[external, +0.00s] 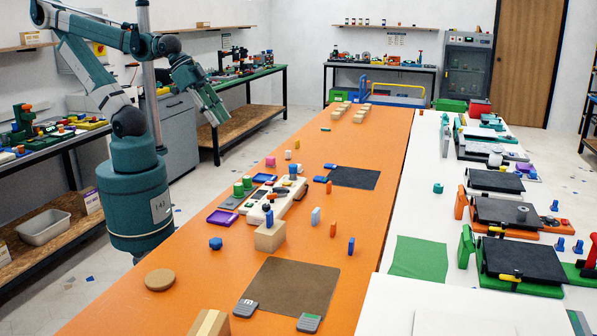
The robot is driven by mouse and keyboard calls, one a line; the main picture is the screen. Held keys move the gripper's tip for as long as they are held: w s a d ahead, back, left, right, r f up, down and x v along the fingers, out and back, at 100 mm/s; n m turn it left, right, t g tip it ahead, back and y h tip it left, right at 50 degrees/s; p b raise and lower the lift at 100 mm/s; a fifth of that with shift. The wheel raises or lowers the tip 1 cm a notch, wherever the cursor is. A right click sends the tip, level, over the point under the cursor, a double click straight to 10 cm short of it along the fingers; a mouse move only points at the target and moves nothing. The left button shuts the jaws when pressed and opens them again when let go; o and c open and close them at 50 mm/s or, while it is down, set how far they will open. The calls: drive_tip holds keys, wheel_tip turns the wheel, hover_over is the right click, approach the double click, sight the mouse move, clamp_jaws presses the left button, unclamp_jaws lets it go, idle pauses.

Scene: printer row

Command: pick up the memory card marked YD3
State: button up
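Two small dark grey flat pieces that look like memory cards lie at the near edge of a brown mat (290,283) on the orange table. The left card (245,308) has a pale mark; the right card (309,322) has a green part. Their lettering is too small to read, so I cannot tell which, if either, is YD3. My gripper (214,116) is raised at the upper left, pointing down and right, far from both cards. Nothing shows in it, and its finger gap is too small to judge.
A cork disc (160,279) and wooden blocks (210,323) lie left of the cards. A white device (275,200) with coloured knobs stands mid-table, with small coloured pegs around it. Printers with dark beds (522,262) line the white table at right.

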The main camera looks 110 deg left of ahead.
idle(0.3)
drive_tip(key=w, duration=0.2)
drive_tip(key=n+g+h, duration=0.5)
drive_tip(key=n+g, duration=0.2)
drive_tip(key=n, duration=1.1)
hover_over(352, 239)
drive_tip(key=a, duration=0.3)
wheel_tip(352, 239, down, 26)
drive_tip(key=shift+d+b, duration=0.15)
drive_tip(key=shift+b, duration=0.15)
drive_tip(key=shift+w, duration=0.1)
drive_tip(key=shift+x, duration=1.2)
